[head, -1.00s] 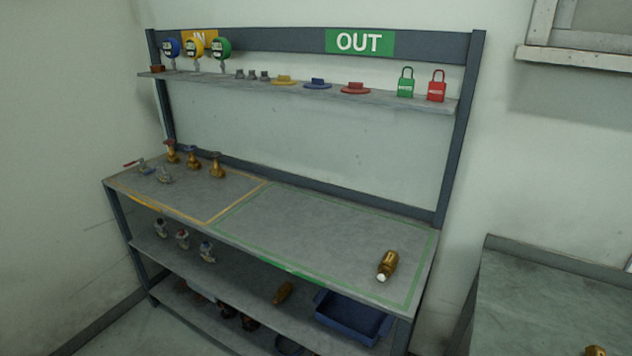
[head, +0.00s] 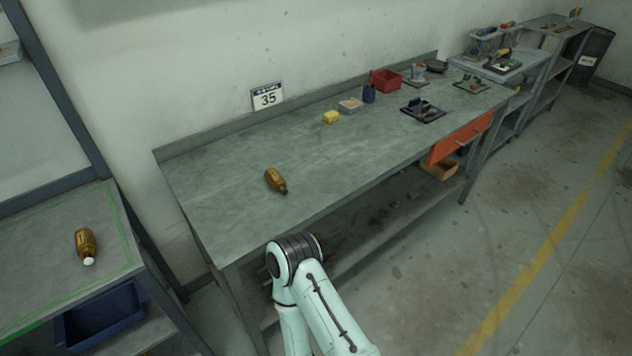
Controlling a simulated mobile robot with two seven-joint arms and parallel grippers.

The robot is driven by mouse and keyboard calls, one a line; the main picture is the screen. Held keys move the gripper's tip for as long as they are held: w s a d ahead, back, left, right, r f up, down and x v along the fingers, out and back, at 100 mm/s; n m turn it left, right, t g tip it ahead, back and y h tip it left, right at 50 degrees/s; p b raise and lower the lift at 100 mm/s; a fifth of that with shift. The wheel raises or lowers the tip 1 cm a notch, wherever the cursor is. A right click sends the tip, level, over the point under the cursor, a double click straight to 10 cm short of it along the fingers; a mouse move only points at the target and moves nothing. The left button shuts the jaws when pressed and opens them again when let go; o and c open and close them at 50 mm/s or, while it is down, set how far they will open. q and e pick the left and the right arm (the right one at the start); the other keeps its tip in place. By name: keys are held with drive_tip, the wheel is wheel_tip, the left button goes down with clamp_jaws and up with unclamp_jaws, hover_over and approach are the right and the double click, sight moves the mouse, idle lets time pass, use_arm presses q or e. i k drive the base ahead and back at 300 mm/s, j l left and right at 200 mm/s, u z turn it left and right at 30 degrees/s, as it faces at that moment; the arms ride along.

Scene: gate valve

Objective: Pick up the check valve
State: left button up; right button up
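A brass check valve (head: 276,181) lies on its side on the long grey-green workbench (head: 225,205), near the bench's left end. A second, similar brass valve (head: 86,245) with a pale end lies inside the green outline on the left bench. Which of the two the task means, I cannot tell. Part of my arm rises from the bottom of the head view, in front of the workbench's front edge and apart from both valves. Neither of my grippers shows.
A yellow block (head: 331,117), a red bin (head: 386,80) and a dark tray (head: 423,108) stand farther along the workbench. A "35" sign (head: 267,97) stands at its back edge. An orange drawer (head: 460,139) hangs under it. A blue bin (head: 100,315) sits below the left bench.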

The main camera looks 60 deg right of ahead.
sight(275, 180)
drive_tip(key=k+z, duration=0.1)
drive_tip(key=z, duration=1.45)
